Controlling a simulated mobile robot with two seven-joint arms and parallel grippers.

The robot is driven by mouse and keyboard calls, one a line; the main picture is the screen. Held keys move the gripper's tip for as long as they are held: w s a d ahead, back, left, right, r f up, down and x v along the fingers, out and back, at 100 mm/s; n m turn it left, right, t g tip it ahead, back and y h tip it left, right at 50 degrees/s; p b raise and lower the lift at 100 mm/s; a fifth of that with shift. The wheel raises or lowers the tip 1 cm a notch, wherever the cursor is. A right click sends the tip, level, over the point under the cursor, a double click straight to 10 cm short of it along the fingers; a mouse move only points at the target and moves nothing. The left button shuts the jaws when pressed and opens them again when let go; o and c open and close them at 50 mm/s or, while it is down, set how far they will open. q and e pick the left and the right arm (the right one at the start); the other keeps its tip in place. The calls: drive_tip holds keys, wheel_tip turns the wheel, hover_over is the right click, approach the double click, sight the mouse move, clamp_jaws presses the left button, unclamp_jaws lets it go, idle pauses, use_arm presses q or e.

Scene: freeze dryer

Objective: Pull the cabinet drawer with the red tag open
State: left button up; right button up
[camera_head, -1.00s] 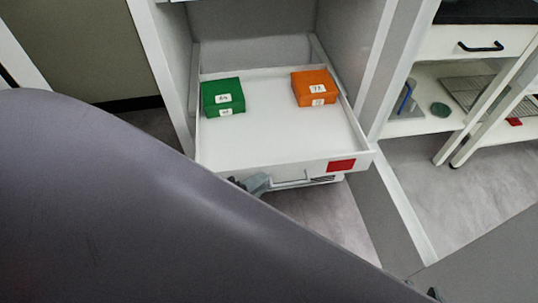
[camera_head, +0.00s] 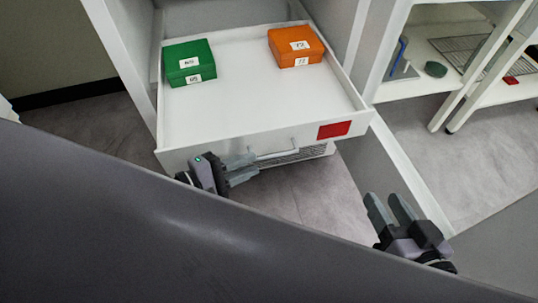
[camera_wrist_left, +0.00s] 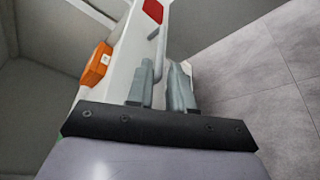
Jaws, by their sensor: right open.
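The white cabinet drawer (camera_head: 240,110) with the red tag (camera_head: 334,129) stands pulled out of the cabinet in the head view. Its thin bar handle (camera_head: 279,153) is on the front face; the handle also shows in the left wrist view (camera_wrist_left: 161,42). My left gripper (camera_head: 256,166) is at the left end of the handle. Its two fingers show apart, with the bar running toward the gap between them; I cannot tell whether they clamp it. My right gripper (camera_head: 389,201) is open and empty, to the right of the drawer and apart from it.
A green box (camera_head: 188,65) and an orange box (camera_head: 295,48) sit inside the drawer. A white shelf unit (camera_head: 425,89) holding a rack and small items stands at the right. Bare floor lies below the drawer. My own body covers the lower left.

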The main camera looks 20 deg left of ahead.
sight(266, 158)
use_arm(q)
drive_tip(key=x, duration=0.6)
drive_tip(key=shift+w+d, duration=0.15)
drive_tip(key=shift+d, duration=0.05)
clamp_jaws()
